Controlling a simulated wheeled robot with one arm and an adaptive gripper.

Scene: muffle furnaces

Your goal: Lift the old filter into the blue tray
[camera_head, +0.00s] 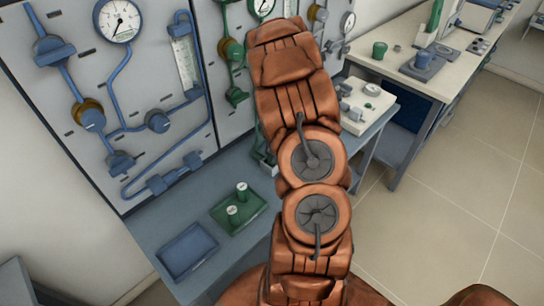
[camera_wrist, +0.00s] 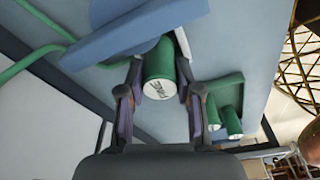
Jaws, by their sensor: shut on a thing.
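The filter (camera_wrist: 159,62) is a green cylinder with a pale, dark-marked end face in the wrist view. My gripper (camera_wrist: 160,84) has a finger on each side of it and is shut on it. The head view does not show my gripper or this filter; my arm covers that area. The blue tray (camera_head: 187,250) lies empty on the bench, left of my arm in the head view. I cannot tell from the wrist view whether the filter touches the blue part (camera_wrist: 135,30) beside it.
A green tray (camera_head: 252,204) with two green cylinders (camera_head: 237,201) stands right of the blue tray. The wall panel with a gauge (camera_head: 119,20) and blue pipes rises behind the bench. Another bench (camera_head: 400,72) with equipment stands at the right, with clear floor beside it.

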